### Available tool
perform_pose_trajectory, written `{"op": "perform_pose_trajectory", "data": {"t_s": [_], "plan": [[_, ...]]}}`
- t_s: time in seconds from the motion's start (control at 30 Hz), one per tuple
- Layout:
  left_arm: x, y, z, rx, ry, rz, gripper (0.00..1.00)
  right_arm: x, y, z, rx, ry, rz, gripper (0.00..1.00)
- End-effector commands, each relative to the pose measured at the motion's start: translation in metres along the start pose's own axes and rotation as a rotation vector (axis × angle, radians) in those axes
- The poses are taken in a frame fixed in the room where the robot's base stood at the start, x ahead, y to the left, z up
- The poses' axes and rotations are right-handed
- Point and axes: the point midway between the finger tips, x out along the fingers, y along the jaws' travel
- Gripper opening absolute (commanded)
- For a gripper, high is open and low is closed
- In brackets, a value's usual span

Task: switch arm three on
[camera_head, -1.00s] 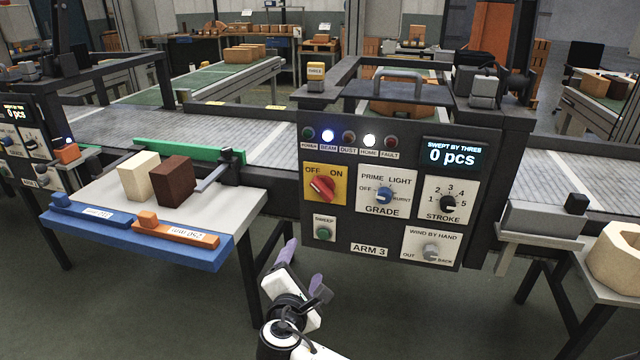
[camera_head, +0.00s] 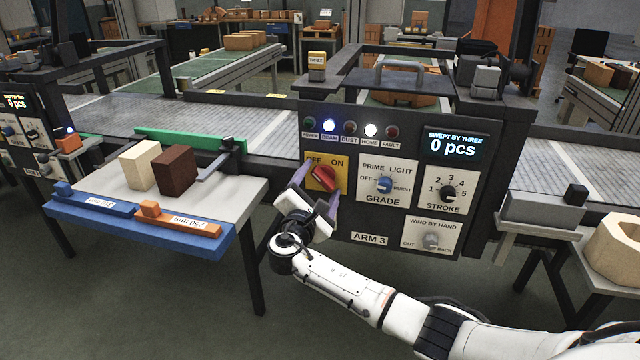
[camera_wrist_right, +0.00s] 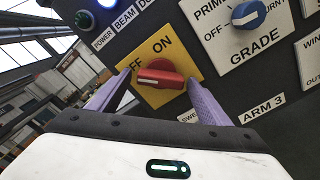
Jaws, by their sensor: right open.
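The arm three panel carries a red rotary knob (camera_head: 323,179) on a yellow plate (camera_head: 341,163) marked OFF and ON. In the right wrist view the red knob (camera_wrist_right: 158,77) sits ahead of and between the fingertips, with its white mark towards the OFF side. My right gripper (camera_head: 316,190) is open, with purple fingers on either side of the knob's lower part; I cannot tell if they touch it. In the right wrist view my right gripper (camera_wrist_right: 155,90) has nothing between its fingers but the knob beyond. The sweep button is hidden behind the gripper. My left gripper is not in view.
A blue grade knob (camera_head: 385,184), stroke knob (camera_head: 447,193) and grey wind-by-hand knob (camera_head: 431,240) share the panel. The beam and home lamps are lit. A table (camera_head: 240,196) with cream (camera_head: 139,165) and brown (camera_head: 176,171) blocks stands left.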

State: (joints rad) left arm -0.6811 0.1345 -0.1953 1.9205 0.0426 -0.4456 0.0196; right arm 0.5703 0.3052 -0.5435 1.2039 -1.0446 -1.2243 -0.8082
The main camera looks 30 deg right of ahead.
Motion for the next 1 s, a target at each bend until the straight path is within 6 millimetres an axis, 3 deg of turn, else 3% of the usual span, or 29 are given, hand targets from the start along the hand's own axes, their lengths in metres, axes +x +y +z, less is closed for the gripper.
{"op": "perform_pose_trajectory", "data": {"t_s": [0.27,0.5,1.0], "plan": [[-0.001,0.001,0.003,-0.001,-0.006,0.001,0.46,0.002,0.000,0.000,0.000,0.001,0.000,0.72],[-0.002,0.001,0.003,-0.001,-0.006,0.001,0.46,0.001,0.000,0.000,0.000,0.001,0.000,0.31],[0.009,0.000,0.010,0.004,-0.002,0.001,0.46,0.001,-0.002,-0.003,0.135,0.001,-0.002,0.31]]}}
